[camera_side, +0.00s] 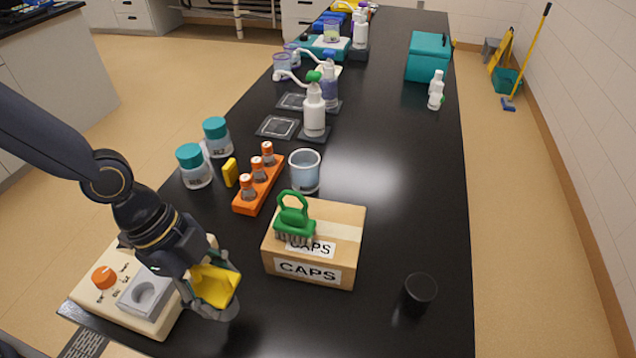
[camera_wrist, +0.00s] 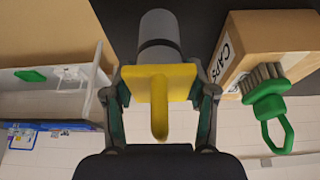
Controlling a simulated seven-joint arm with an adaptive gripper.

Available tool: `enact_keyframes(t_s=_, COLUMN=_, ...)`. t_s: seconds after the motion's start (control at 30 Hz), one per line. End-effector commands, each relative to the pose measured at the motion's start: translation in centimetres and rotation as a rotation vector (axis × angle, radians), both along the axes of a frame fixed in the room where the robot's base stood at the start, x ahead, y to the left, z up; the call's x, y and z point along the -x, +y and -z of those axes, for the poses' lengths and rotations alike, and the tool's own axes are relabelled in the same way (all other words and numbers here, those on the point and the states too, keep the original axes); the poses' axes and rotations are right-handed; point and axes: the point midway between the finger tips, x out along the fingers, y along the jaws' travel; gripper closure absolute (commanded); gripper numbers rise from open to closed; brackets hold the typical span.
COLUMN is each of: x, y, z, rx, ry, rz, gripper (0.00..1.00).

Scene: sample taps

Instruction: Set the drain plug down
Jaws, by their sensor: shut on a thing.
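My gripper (camera_side: 212,283) is shut on a yellow piece (camera_side: 216,287), which I take to be the drain plug. In the wrist view the yellow piece (camera_wrist: 158,82) sits between both fingers (camera_wrist: 160,97), with a narrow yellow tab toward the camera. A grey cylinder (camera_wrist: 158,35) shows just beyond it; I cannot tell whether it is joined to the plug. In the side view my gripper is at the near left, beside the cream device and left of the box. I cannot tell if the plug touches the table.
The cream device (camera_side: 160,320) has an orange knob. A cardboard CAPS box (camera_side: 345,235) bears a green brush (camera_side: 294,220). An orange rack (camera_side: 250,200), clear beaker (camera_side: 305,172) and black cup (camera_side: 419,291) stand around it.

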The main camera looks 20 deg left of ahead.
Motion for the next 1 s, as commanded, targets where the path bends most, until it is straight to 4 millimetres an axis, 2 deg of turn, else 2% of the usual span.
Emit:
enact_keyframes(t_s=0.33, x=0.0, y=0.0, z=4.6, rx=0.000, ry=0.001, rz=-0.001, gripper=0.90)
enact_keyframes(t_s=0.73, x=-0.1, y=0.0, z=5.2, rx=0.000, ry=-0.001, rz=-0.003, gripper=0.90)
enact_keyframes(t_s=0.77, x=-0.1, y=0.0, z=5.3, rx=0.000, ry=-0.001, rz=-0.003, gripper=0.41)
enact_keyframes(t_s=1.0, x=-0.1, y=0.0, z=5.2, rx=0.000, ry=-0.001, rz=-0.003, gripper=0.18)
